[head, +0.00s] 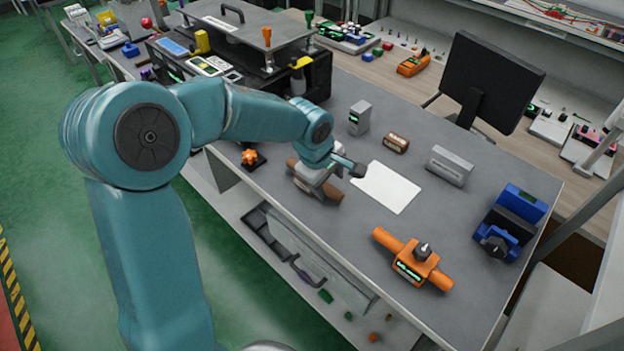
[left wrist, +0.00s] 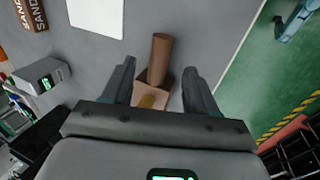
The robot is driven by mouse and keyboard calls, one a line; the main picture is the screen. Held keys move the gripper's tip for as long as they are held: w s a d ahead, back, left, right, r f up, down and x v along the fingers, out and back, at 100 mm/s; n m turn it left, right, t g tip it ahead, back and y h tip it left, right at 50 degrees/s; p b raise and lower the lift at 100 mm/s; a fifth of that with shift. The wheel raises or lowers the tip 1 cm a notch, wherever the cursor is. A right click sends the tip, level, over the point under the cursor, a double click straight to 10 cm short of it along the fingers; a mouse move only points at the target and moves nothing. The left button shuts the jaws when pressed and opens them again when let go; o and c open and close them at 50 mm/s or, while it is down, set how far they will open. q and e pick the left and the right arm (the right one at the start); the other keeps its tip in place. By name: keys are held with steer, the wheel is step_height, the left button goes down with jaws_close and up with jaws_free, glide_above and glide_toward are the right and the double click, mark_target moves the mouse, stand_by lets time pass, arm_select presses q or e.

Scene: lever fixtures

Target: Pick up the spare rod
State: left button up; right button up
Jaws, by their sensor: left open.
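A brown rod (left wrist: 161,55) lies on the grey bench below my left gripper and is most likely the spare rod. In the left wrist view it runs into a tan block (left wrist: 150,88), with both between the two fingers. In the head view the ends of the brown rod (head: 330,194) show on either side of the gripper, which hides its middle. My left gripper (left wrist: 159,75) is open, with a finger on each side and visible gaps to the rod. It also shows in the head view (head: 345,174). My right gripper is not in view.
A white sheet (head: 389,187) lies right of the gripper. An orange rod fixture (head: 414,261), a blue clamp (head: 511,217), a grey block (head: 449,166), a brown sanding block (head: 396,143) and a small grey box (head: 360,117) stand around. An orange knob (head: 249,157) sits near the left edge.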

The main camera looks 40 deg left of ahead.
mark_target(333, 191)
arm_select(q)
steer(key=x, duration=0.1)
steer(key=b+x, duration=0.1)
steer(key=x, duration=0.2)
steer(key=shift+s+d+f, duration=0.1)
steer(key=shift+d+f, duration=0.05)
steer(key=shift+d, duration=0.1)
jaws_close()
